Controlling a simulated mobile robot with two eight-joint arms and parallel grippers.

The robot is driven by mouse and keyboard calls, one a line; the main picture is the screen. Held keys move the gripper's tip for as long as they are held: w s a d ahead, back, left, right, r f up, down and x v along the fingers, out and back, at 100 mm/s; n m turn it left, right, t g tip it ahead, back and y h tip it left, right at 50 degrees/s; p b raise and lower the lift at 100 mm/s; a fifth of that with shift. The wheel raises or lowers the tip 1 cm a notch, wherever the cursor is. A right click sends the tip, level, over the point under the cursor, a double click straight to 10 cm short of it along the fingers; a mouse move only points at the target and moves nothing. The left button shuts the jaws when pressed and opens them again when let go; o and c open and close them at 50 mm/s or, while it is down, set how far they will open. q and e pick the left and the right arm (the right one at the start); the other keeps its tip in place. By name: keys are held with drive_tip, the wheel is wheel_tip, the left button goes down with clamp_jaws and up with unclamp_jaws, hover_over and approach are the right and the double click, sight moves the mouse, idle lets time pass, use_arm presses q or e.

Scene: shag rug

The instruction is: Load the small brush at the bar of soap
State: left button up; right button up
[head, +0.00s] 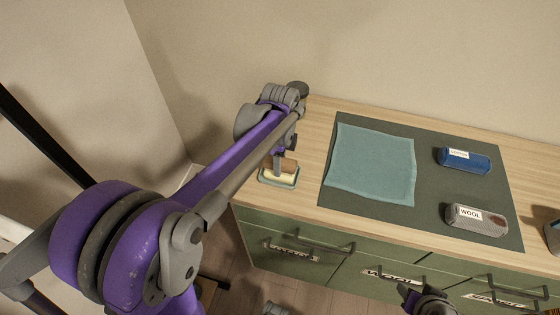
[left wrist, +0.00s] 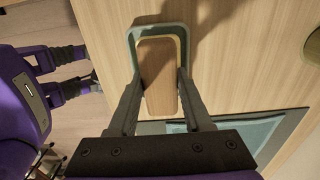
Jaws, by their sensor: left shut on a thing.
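My left gripper (head: 280,157) is shut on the small brush, whose brown wooden back (left wrist: 158,75) lies between the two fingers in the left wrist view. In the head view the brush (head: 289,166) is low over the pale bar of soap (head: 275,175), which sits in a grey-green dish (head: 278,184) at the counter's left end. The dish rim (left wrist: 131,45) also shows around the brush in the left wrist view. The bristles are hidden, and I cannot tell whether they touch the soap. My right gripper (head: 417,299) is partly in view at the bottom, its opening unclear.
A teal cloth (head: 371,165) lies on a dark mat (head: 430,133). A blue case (head: 465,160) and a grey case labelled WOOL (head: 477,220) lie at the mat's right side. Green drawers with handles (head: 320,247) front the counter. Another object (head: 553,236) is cut off at right.

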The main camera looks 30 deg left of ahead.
use_arm(q)
drive_tip(key=shift+r+p, duration=2.05)
drive_tip(key=shift+r, duration=1.45)
use_arm(e)
drive_tip(key=r, duration=0.1)
drive_tip(key=w+r, duration=0.1)
drive_tip(key=r, duration=0.1)
drive_tip(key=w+r, duration=0.1)
drive_tip(key=r, duration=0.1)
drive_tip(key=shift+r, duration=0.1)
use_arm(q)
drive_tip(key=shift+s+f, duration=0.1)
use_arm(e)
drive_tip(key=shift+s, duration=0.25)
